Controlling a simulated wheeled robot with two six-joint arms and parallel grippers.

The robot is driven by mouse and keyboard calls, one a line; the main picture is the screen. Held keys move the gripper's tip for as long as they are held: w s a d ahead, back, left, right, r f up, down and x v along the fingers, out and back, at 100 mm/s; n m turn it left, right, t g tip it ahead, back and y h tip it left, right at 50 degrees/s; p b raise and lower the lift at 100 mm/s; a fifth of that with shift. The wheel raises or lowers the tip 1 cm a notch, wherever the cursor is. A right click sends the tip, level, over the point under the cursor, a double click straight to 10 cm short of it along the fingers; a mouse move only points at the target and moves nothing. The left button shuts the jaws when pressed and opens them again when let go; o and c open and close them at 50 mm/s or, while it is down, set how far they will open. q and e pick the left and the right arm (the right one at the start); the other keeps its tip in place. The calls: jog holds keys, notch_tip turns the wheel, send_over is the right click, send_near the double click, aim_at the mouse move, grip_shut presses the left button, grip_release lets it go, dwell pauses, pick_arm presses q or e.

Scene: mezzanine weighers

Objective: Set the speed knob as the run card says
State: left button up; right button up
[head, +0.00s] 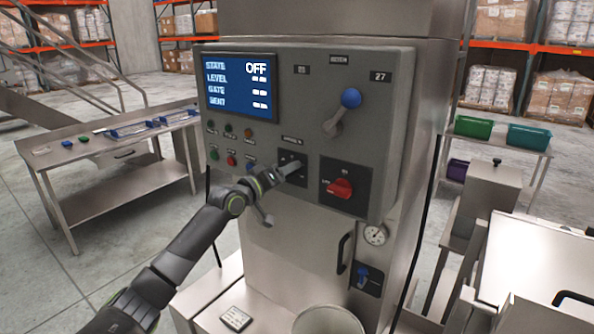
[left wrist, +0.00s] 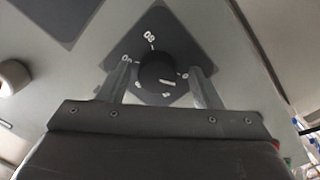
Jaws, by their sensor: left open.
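The black round knob (left wrist: 157,72) sits on a dark plate with white scale marks, seen in the left wrist view; the numbers are too small or tilted to read surely. In the head view its dark plate (head: 285,158) is on the grey control panel, and the knob itself is mostly hidden by my gripper. My left gripper (head: 291,168) is at the knob, with its open fingers on either side of it and visible gaps between. A small light card (head: 236,318) with dark print, unreadable, lies on the machine's ledge. My right gripper is not in view.
The blue screen (head: 240,86) shows OFF. A red rotary switch (head: 340,188) is right of the plate, a blue-knobbed lever (head: 350,98) above it. Several small buttons (head: 231,159) are to the left. A steel table (head: 115,168) stands at left.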

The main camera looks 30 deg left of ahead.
pick_arm(q)
jog(key=shift+s+r, duration=0.2)
jog(key=shift+r, duration=0.05)
jog(key=shift+s, duration=0.1)
jog(key=shift+c, duration=0.7)
jog(key=shift+a, duration=0.1)
jog(key=shift+c, duration=1.1)
jog(key=c, duration=0.6)
jog(key=shift+f, duration=0.1)
jog(key=shift+c, duration=0.2)
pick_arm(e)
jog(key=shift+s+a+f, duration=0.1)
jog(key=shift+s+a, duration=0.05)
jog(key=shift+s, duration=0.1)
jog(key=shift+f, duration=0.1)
